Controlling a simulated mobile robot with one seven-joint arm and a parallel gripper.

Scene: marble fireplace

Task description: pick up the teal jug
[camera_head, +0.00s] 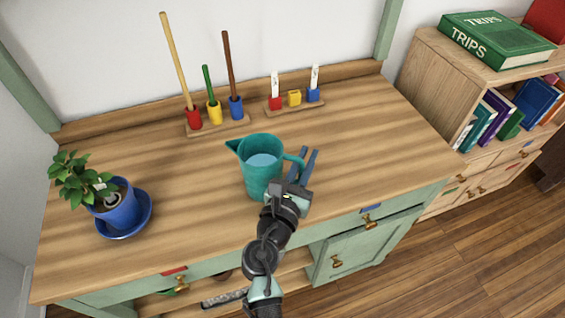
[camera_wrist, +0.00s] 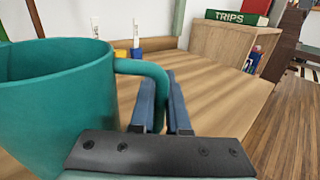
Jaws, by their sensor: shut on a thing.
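The teal jug (camera_head: 262,169) stands upright near the middle of the wooden counter, with its spout to the left and something pale blue inside it. In the wrist view the jug (camera_wrist: 58,95) fills the left side. Its handle (camera_wrist: 156,84) reaches right and comes down between the fingers. My gripper (camera_head: 303,163) is at the jug's right side, and in the wrist view my gripper (camera_wrist: 168,100) is shut on the handle. I cannot tell whether the jug's base touches the counter.
A potted plant in a blue pot (camera_head: 115,206) stands on the left of the counter (camera_head: 350,130). Wooden racks (camera_head: 218,127) with coloured cups and sticks stand at the back. A bookshelf (camera_head: 425,75) with a green book (camera_head: 497,40) is at the right. The counter right of the jug is clear.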

